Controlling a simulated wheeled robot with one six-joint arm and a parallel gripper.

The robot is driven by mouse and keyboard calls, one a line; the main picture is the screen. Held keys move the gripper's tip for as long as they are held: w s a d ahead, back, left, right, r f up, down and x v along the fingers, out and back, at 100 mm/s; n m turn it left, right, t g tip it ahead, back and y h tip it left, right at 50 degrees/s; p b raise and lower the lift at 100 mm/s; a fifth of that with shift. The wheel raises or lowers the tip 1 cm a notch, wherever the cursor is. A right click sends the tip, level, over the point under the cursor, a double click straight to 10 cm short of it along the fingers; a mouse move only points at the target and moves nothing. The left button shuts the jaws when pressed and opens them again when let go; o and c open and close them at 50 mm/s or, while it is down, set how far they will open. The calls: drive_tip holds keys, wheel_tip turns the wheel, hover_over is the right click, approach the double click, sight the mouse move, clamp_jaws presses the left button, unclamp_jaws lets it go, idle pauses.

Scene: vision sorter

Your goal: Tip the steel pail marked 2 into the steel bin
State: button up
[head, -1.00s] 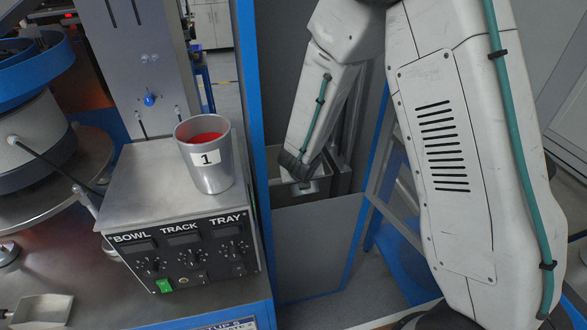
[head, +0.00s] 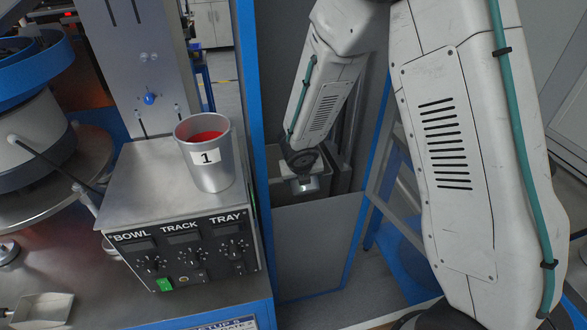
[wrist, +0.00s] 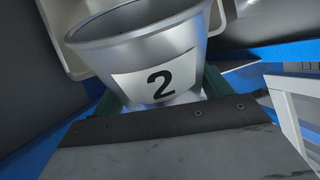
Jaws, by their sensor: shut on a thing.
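The steel pail marked 2 (wrist: 190,45) fills the upper middle of the wrist view, its white label facing me. My gripper (wrist: 160,95) is shut on this pail, with teal pads at its lower sides. The pail's rim is tilted in that view; part of its inner wall shows, but its contents cannot be made out. In the head view my gripper (head: 304,185) is low behind the blue post, at a grey open-topped container (head: 343,178) that looks like the steel bin. The pail is not clearly seen there.
Another steel pail marked 1 (head: 212,172), with red contents, stands on the control box (head: 130,190) left of the blue post (head: 252,120). A blue-framed grey panel (head: 315,240) stands in front of the container. A bowl feeder (head: 35,130) is at far left.

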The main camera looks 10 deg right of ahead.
drive_tip(key=shift+w+r+g+p, duration=0.1)
drive_tip(key=shift+r+g+p, duration=0.25)
drive_tip(key=shift+r+g, duration=0.25)
drive_tip(key=shift+w+f+g+p, duration=0.2)
drive_tip(key=shift+g+p, duration=0.15)
drive_tip(key=shift+g, duration=0.55)
idle(0.5)
drive_tip(key=shift+w+r+g+p, duration=0.4)
drive_tip(key=shift+w+r+g, duration=0.2)
drive_tip(key=shift+g, duration=0.1)
idle(0.5)
drive_tip(key=shift+w+a+r+n+g+p, duration=0.1)
drive_tip(key=shift+w+r+g+p, duration=0.15)
drive_tip(key=shift+g, duration=0.2)
drive_tip(key=shift+w+d+r+n+g+p, duration=0.1)
drive_tip(key=shift+r+g+p, duration=0.2)
drive_tip(key=shift+g, duration=0.2)
drive_tip(key=shift+w+a+r+n+g+p, duration=0.1)
drive_tip(key=shift+w+r+g+p, duration=0.15)
drive_tip(key=shift+g, duration=0.2)
idle(1.1)
drive_tip(key=shift+w+r+g+p, duration=0.55)
drive_tip(key=shift+r+g+p, duration=0.15)
drive_tip(key=shift+g, duration=0.5)
idle(1.1)
